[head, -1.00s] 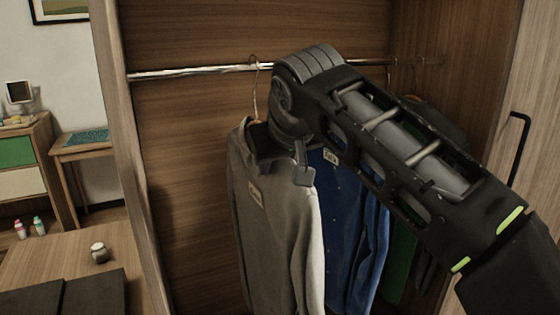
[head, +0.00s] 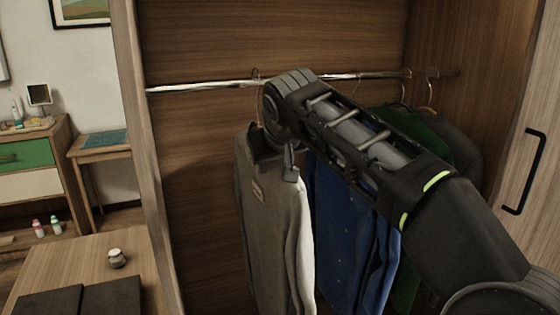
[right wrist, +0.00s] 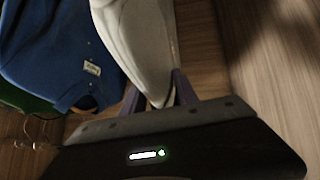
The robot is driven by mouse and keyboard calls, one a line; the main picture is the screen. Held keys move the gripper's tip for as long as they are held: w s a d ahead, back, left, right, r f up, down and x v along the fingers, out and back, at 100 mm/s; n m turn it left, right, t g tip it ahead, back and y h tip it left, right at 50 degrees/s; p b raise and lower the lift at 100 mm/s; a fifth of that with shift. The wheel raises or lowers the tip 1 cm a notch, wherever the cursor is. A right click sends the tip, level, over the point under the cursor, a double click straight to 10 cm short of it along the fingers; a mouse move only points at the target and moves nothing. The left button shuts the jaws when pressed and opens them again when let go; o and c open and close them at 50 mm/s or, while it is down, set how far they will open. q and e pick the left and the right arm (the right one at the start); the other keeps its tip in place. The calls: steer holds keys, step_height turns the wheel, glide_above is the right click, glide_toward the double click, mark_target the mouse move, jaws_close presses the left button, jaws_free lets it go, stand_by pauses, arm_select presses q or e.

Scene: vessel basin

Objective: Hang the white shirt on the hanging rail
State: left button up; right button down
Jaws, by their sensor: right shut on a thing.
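The white shirt (head: 272,225) looks light grey in the head view and hangs upright at the left of the row of clothes. Its hanger hook (head: 257,74) is at the hanging rail (head: 200,86); I cannot tell whether it bears on the rail. My right gripper (head: 290,172) is at the shirt's upper right, partly hidden by my own arm. In the right wrist view the gripper (right wrist: 160,95) has pale cloth of the shirt (right wrist: 140,40) between its fingers. The left gripper is not in view.
A blue shirt (head: 350,240) hangs close to the right, then a green garment (head: 425,125) and a dark one (head: 462,140). The wardrobe's left side panel (head: 150,200) stands left of the shirt, with free rail between. A door handle (head: 527,175) is at the right.

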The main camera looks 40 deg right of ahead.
steer(key=shift+w+d+r+p, duration=0.1)
steer(key=shift+w+d+p, duration=0.2)
steer(key=shift+w, duration=0.4)
steer(key=shift+w+d+r+p, duration=0.1)
steer(key=shift+w+d+p, duration=0.2)
steer(key=shift+w, duration=0.35)
steer(key=w+f, duration=0.1)
steer(key=w+d+f, duration=0.1)
steer(key=w, duration=0.1)
steer(key=shift+w+f, duration=0.15)
steer(key=shift+f, duration=0.25)
steer(key=c, duration=0.9)
jaws_free()
steer(key=shift+o, duration=0.2)
steer(key=shift+v, duration=3.9)
steer(key=shift+a, duration=0.1)
